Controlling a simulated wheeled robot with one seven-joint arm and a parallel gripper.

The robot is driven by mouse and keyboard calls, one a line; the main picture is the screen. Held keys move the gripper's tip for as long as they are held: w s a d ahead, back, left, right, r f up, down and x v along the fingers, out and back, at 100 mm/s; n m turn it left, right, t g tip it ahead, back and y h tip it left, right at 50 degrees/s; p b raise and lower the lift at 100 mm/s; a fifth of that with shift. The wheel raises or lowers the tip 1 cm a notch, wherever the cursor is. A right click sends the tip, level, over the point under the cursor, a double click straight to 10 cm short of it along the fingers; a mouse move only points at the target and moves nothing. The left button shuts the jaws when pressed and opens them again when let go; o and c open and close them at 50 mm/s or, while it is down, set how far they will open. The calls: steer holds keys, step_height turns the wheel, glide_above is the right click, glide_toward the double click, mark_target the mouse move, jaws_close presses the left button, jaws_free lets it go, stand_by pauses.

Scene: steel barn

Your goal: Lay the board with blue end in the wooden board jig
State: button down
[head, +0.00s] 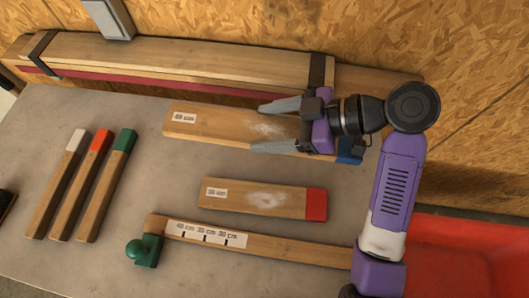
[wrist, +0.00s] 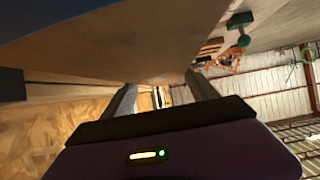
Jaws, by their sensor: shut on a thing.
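The board with blue end (head: 220,124) is a pale wooden board with a white label at its left and a blue right end (head: 349,152). My gripper (head: 258,128) is shut on it, with one finger along each long side nearer the blue end. In the wrist view the board (wrist: 130,45) fills the upper middle, between my fingers. Its height above the table is hard to tell. The likely jig is a wooden rail (head: 290,250) with a white length scale and a green knob clamp (head: 146,249) at its left end. It lies at the table front, apart from the held board.
A board with red end (head: 235,196) lies between the held board and the rail. Slats with white, red and green ends (head: 83,185) lie at the left. A strapped timber stack (head: 180,58) runs along the back. A red bin (head: 465,255) stands at the right.

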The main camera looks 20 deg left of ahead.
mark_target(267, 163)
step_height(267, 163, down, 14)
steer(key=shift+f+p, duration=0.15)
steer(key=shift+p, duration=0.5)
steer(key=shift+f, duration=0.15)
steer(key=c, duration=0.7)
jaws_free()
steer(key=shift+f, duration=0.1)
steer(key=o, duration=0.5)
